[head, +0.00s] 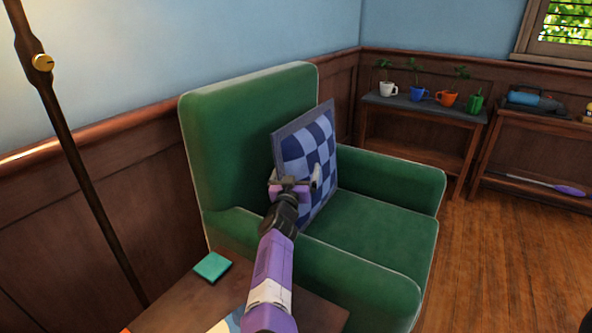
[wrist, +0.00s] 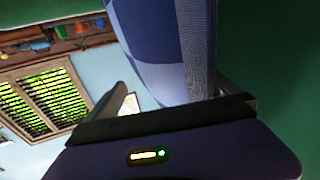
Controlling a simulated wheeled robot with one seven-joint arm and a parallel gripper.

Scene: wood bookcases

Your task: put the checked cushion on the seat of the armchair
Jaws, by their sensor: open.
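The checked cushion (head: 309,158), blue and light blue with a grey-blue border, stands upright and slightly tilted on the seat of the green armchair (head: 385,228), in front of its backrest. My gripper (head: 296,184) is at the cushion's near side, with its fingers open. In the wrist view the cushion (wrist: 165,50) rises between the two fingers (wrist: 180,105), nearer the right one. I cannot tell whether the cushion's lower edge rests fully on the seat, as my arm and the armrest hide part of it.
A dark pole (head: 75,150) stands at the left. A shelf (head: 425,108) with potted plants is behind at the right. Wooden floor (head: 480,270) is open at the right.

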